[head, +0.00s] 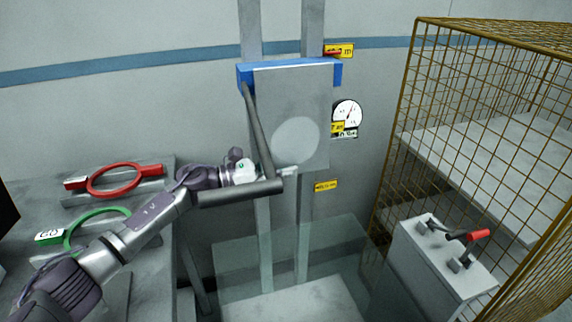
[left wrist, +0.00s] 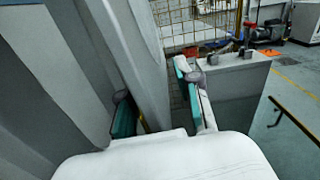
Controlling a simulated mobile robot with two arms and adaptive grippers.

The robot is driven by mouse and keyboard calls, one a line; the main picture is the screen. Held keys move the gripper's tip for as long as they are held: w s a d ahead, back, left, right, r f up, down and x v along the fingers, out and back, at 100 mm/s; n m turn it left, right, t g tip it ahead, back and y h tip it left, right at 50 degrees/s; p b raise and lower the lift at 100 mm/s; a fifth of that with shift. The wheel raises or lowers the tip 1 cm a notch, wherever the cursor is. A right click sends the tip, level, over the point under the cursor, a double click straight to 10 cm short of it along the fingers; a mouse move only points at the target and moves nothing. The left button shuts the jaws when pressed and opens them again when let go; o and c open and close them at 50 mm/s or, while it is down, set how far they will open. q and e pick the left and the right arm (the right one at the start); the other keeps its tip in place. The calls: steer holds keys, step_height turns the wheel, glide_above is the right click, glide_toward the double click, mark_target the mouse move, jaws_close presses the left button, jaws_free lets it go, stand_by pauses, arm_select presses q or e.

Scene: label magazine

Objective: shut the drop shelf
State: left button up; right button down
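A blue head piece (head: 300,70) sits high on two wall rails, with a flat light-grey panel (head: 292,90) with a pale disc hanging upright below it. I take this panel for the drop shelf, but cannot be sure. A dark grey cranked bar (head: 258,135) slants down from the blue piece's left end and turns left at its foot. My left gripper (head: 287,172) is at the panel's lower edge, beside the bar's bend. In the left wrist view its teal-padded fingers (left wrist: 158,102) are apart, with a grey upright surface (left wrist: 140,50) close to them; contact is unclear. My right gripper is out of view.
A gauge (head: 347,113) and yellow labels are right of the panel. A brass wire cage (head: 405,110) and a grey box with a red-handled lever (head: 478,234) stand at right. Red (head: 115,180) and green (head: 72,232) rings lie at left. A see-through pane (head: 300,255) is below.

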arm_select(q)
steer(key=shift+w+d, duration=0.15)
steer(key=shift+d, duration=0.1)
jaws_close()
stand_by(0.3)
steer(key=s+d+r+n+p, duration=0.2)
steer(key=s+n+p, duration=0.1)
steer(key=s+p, duration=0.3)
steer(key=s+d+r+n+p, duration=0.3)
steer(key=s+n+p, duration=0.1)
steer(key=s+p, duration=0.2)
steer(key=shift+s+r+p, duration=0.15)
steer(key=shift+r+p, duration=0.1)
steer(key=shift+p, duration=0.35)
